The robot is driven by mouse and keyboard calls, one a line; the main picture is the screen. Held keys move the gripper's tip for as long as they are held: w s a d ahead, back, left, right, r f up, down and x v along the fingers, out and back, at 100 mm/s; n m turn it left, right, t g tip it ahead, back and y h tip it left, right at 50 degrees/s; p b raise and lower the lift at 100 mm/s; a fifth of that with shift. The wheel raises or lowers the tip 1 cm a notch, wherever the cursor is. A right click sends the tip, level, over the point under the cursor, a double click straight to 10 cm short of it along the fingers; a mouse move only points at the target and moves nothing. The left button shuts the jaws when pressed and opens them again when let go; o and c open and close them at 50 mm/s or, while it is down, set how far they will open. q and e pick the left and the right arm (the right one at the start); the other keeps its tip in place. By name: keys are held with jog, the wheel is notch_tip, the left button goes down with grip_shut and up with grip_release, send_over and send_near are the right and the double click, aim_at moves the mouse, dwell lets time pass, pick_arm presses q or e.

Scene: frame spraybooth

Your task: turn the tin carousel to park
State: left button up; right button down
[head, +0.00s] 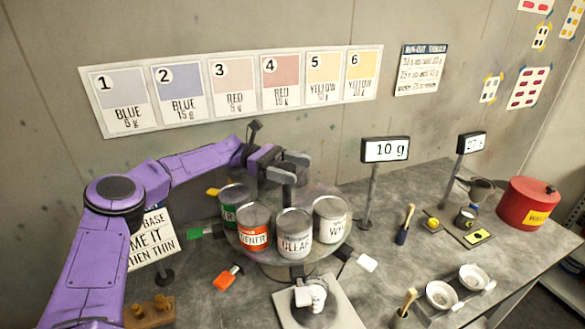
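The tin carousel (275,255) is a round grey turntable on the bench. It carries a green tin (233,205), an orange-labelled tin (254,236), a tin marked CLEAR (294,240) and a white-labelled tin (330,222). Coloured tabs stick out around it: green (195,233), orange (227,278), white (367,263) and yellow (212,192). My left gripper (288,167) is above the carousel's far side, behind and above the tins. Its two grey fingers look apart, with nothing seen between them. The far rim is partly hidden. My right gripper is not in view.
A scale with a white cup (316,294) stands in front of the carousel. A 10 g display (385,150) on a post stands right of it. Brushes, bowls and a red canister (527,204) are on the right. A sign (151,240) stands at the left.

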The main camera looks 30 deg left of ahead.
aim_at(278, 166)
pick_arm(q)
jog(key=shift+a+f+b, duration=0.1)
jog(key=shift+a+b, duration=0.2)
jog(key=a, duration=0.1)
jog(key=a+b, duration=0.2)
jog(key=shift+a+f, duration=0.25)
jog(key=shift+a, duration=0.05)
jog(key=a, duration=0.6)
jog(key=shift+r+b, duration=0.35)
jog(key=shift+a, duration=0.15)
